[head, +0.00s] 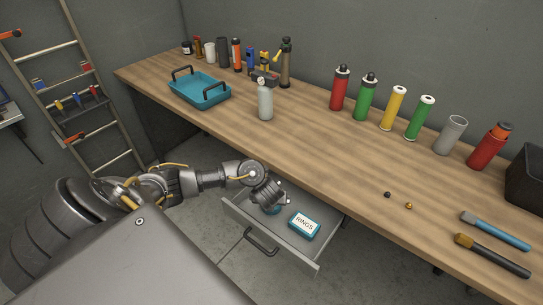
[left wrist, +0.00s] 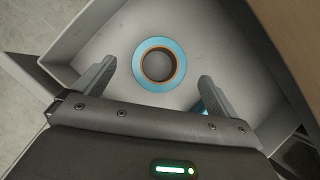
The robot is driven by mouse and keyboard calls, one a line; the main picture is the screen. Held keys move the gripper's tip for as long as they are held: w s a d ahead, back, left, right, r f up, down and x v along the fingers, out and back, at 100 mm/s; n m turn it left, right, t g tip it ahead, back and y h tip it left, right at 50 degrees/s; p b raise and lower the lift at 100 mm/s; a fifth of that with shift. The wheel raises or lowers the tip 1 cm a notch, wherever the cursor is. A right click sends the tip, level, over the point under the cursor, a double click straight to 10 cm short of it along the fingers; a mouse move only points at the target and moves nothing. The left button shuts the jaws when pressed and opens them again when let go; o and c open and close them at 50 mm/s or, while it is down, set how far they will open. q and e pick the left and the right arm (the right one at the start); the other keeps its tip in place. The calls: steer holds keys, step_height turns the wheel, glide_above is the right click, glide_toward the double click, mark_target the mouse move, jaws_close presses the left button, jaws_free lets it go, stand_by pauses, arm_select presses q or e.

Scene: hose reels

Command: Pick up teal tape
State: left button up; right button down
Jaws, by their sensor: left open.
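The teal tape (left wrist: 137,66) is a ring with a teal outside and an orange-brown inner edge. It lies flat on the pale floor of the open drawer (head: 313,267). In the left wrist view it shows whole, between and slightly beyond the fingertips of my left gripper (left wrist: 157,75). The gripper is open and empty, with a finger on either side and gaps to the tape. In the head view my left gripper (head: 270,197) reaches down into the drawer and hides most of the tape. My right gripper is in no view.
A teal and white box marked RINGS (head: 304,226) lies in the drawer, right of the gripper. The drawer walls and the wooden workbench (head: 300,140) edge are close by. A teal tray (head: 199,92), bottles and canisters stand on the bench.

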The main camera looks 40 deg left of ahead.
arm_select(q)
steer(key=shift+f, duration=0.4)
steer(key=b+x, duration=0.2)
steer(key=x, duration=0.1)
steer(key=shift+w+a+f, duration=0.15)
steer(key=shift+f, duration=0.2)
steer(key=shift+w+a+f, duration=0.15)
steer(key=shift+w+f, duration=0.1)
steer(key=c, duration=1.1)
steer(key=shift+r, duration=0.1)
